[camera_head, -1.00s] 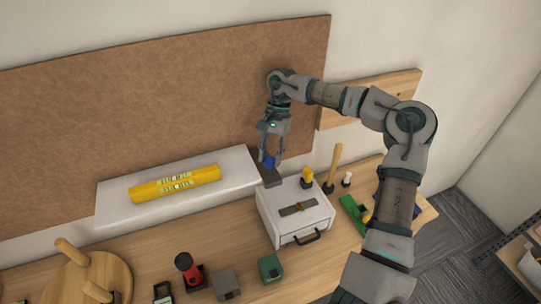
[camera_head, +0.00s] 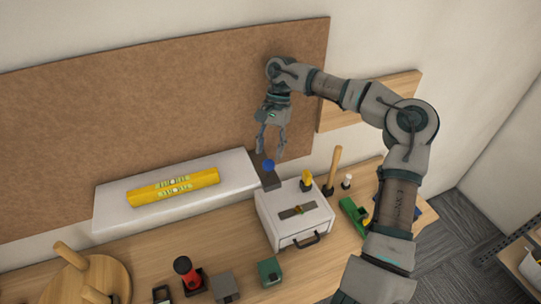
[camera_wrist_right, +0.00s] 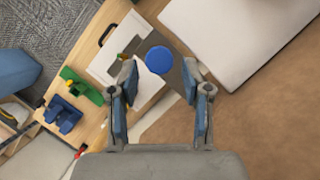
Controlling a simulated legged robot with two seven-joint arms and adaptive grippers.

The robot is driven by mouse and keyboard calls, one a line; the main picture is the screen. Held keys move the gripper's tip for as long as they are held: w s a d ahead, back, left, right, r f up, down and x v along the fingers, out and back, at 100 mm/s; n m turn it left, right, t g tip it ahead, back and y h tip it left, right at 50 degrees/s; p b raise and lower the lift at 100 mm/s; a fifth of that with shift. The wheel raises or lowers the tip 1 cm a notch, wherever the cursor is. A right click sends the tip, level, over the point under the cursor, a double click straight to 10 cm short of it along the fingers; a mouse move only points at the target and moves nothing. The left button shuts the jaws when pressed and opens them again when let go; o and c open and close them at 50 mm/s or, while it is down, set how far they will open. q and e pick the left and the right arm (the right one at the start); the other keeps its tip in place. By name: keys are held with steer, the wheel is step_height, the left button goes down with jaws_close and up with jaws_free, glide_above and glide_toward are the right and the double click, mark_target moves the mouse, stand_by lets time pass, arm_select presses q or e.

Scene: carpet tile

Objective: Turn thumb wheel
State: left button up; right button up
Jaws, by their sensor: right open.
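The thumb wheel looks like a blue round knob (camera_head: 268,165) on a dark grey block (camera_head: 269,181), behind the white drawer box. In the right wrist view the blue knob (camera_wrist_right: 159,60) lies between the fingertips, a little nearer the left finger. My right gripper (camera_head: 270,152) is open and points down just above the knob, with one finger to each side. In the right wrist view the gripper (camera_wrist_right: 161,68) is empty, and no finger clearly touches the knob. My left gripper is not in view.
The white drawer box (camera_head: 285,222) stands in front of the block. A white shelf (camera_head: 115,210) with a yellow spirit level (camera_head: 173,187) is to the left. A wooden-handled tool (camera_head: 332,170) stands to the right. A brown board (camera_head: 170,100) rises behind.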

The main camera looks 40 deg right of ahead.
mark_target(270, 160)
step_height(270, 160, up, 6)
steer(key=shift+w+f, duration=0.1)
stand_by(0.6)
